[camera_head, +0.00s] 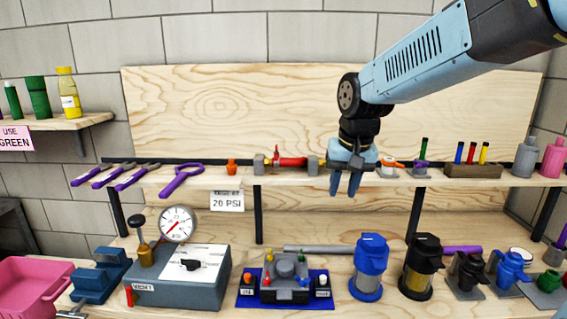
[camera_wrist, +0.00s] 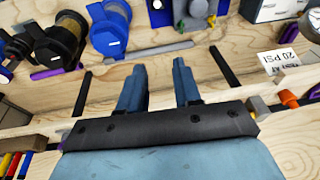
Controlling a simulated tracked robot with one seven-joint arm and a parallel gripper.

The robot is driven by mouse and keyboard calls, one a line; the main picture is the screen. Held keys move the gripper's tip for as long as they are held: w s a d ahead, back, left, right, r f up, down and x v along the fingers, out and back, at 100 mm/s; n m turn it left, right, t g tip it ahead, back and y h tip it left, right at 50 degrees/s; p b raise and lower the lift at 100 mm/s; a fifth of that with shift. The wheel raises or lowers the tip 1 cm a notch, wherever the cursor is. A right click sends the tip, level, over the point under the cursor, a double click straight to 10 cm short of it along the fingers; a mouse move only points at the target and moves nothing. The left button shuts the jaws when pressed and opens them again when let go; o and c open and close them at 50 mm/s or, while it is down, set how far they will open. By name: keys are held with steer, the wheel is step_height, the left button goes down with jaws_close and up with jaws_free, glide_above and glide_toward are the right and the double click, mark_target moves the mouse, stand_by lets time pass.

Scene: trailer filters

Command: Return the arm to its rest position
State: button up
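My arm reaches in from the upper right in the head view. My gripper (camera_head: 345,184) hangs from it, fingers pointing down, in front of the upper shelf (camera_head: 220,178). In the wrist view, the two blue fingers of my gripper (camera_wrist: 160,85) stand apart with nothing between them. Bare wood and the dark shelf supports show past the fingertips.
Below stand a grey gauge box (camera_head: 205,285), a blue filter housing (camera_head: 368,268) and a black one (camera_head: 420,266). Small parts and a wooden block of colored pens (camera_head: 472,171) line the upper shelf. A pink bin (camera_head: 35,285) is at lower left.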

steer(key=s+d+t, duration=0.1)
steer(key=s+d, duration=0.4)
steer(key=s, duration=0.3)
steer(key=s+d+r+t, duration=0.1)
steer(key=s+d+t, duration=0.1)
steer(key=s+d, duration=0.3)
steer(key=s, duration=0.3)
steer(key=shift+d+r+h, duration=0.15)
steer(key=shift+h, duration=0.25)
stand_by(0.8)
